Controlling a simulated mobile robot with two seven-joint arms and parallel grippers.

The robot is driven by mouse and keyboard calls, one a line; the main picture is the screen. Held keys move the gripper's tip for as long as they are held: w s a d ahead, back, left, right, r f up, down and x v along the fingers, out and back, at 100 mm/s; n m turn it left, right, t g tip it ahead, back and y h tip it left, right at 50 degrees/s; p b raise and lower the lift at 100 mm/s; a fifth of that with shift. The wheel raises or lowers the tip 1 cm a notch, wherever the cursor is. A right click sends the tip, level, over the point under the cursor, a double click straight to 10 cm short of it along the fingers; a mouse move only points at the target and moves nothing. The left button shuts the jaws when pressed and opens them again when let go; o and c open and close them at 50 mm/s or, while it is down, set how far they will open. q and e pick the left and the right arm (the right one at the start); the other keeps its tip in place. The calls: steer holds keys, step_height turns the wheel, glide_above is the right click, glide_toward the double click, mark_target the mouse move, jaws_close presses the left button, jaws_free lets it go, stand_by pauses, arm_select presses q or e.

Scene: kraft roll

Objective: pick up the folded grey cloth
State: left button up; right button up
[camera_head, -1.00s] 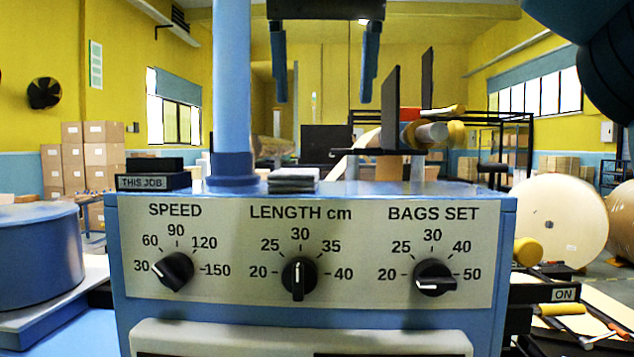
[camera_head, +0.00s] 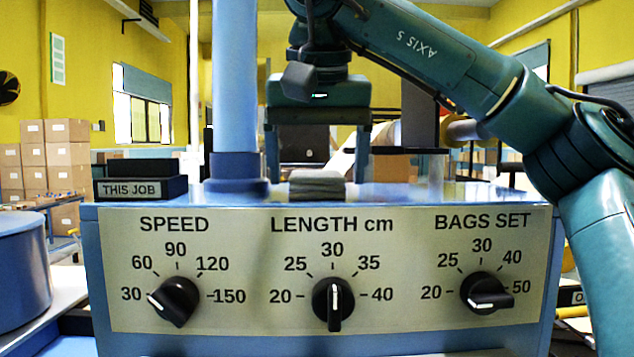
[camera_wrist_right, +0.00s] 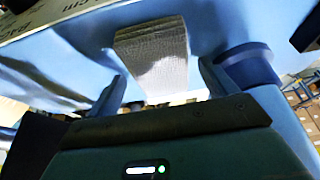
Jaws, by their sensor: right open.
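The folded grey cloth (camera_head: 317,185) lies as a small flat stack on top of the blue control box (camera_head: 88,240), right of the blue post. My right gripper (camera_head: 318,172) hangs over it, fingers pointing down, open, one finger on each side of the cloth. In the right wrist view the cloth (camera_wrist_right: 152,55) lies between the two spread fingers (camera_wrist_right: 162,80), with gaps visible on both sides. Whether the fingertips reach down to the box top is hard to tell. My left gripper is not in view.
The blue post (camera_head: 237,95) stands close to the left finger. A black holder labelled THIS JOB (camera_head: 140,187) sits farther left on the box. The front panel (camera_head: 250,270) carries three black knobs. A dark upright plate (camera_head: 420,115) stands behind on the right.

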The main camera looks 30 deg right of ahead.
mark_target(316, 173)
steer(key=shift+c, duration=0.6)
steer(key=c, duration=1)
steer(key=shift+o, duration=0.2)
steer(key=shift+r, duration=0.1)
step_height(316, 173, up, 10)
